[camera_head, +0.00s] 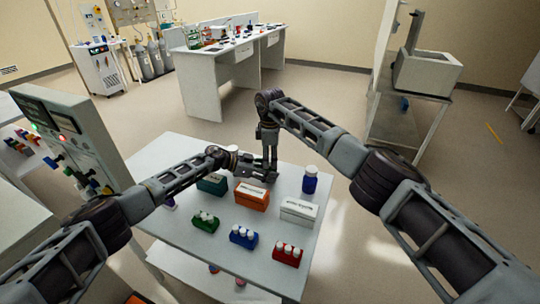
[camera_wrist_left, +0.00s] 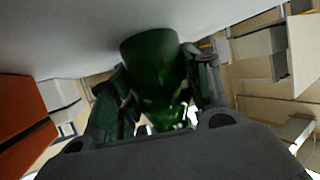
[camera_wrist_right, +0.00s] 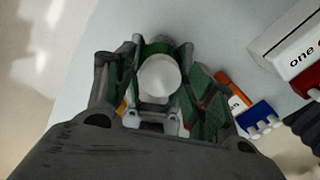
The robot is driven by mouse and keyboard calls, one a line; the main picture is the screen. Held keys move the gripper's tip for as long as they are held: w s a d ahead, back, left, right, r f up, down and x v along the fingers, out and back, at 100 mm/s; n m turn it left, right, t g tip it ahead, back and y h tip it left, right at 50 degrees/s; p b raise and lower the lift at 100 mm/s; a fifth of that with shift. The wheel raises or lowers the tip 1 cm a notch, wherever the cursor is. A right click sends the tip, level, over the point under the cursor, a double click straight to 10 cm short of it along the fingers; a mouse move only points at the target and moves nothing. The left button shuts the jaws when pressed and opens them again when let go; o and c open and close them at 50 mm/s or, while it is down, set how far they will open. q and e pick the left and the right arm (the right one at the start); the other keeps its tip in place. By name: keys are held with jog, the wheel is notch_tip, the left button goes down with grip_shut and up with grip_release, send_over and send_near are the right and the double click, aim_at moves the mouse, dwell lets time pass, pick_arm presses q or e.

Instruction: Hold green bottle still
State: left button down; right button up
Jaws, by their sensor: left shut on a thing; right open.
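The green bottle (camera_wrist_left: 150,60) fills the middle of the left wrist view, between the fingers of my left gripper (camera_wrist_left: 160,95), which is shut on it. In the right wrist view its white cap (camera_wrist_right: 158,80) lies between the fingers of my right gripper (camera_wrist_right: 152,85), which is open and around the cap from above. In the head view my left gripper (camera_head: 265,173) reaches in low over the table, and my right gripper (camera_head: 269,168) points down at the same spot. The two grippers hide the bottle there.
The white table (camera_head: 160,153) also holds a teal box (camera_head: 212,186), an orange box (camera_head: 252,197), a white box (camera_head: 298,211) and a blue bottle (camera_head: 310,181). Green (camera_head: 205,223), blue (camera_head: 243,237) and red (camera_head: 287,255) vial racks stand near the front. A grey panel unit (camera_head: 75,135) stands left.

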jog(key=shift+c, duration=0.2)
jog(key=c, duration=1)
jog(key=shift+c, duration=0.2)
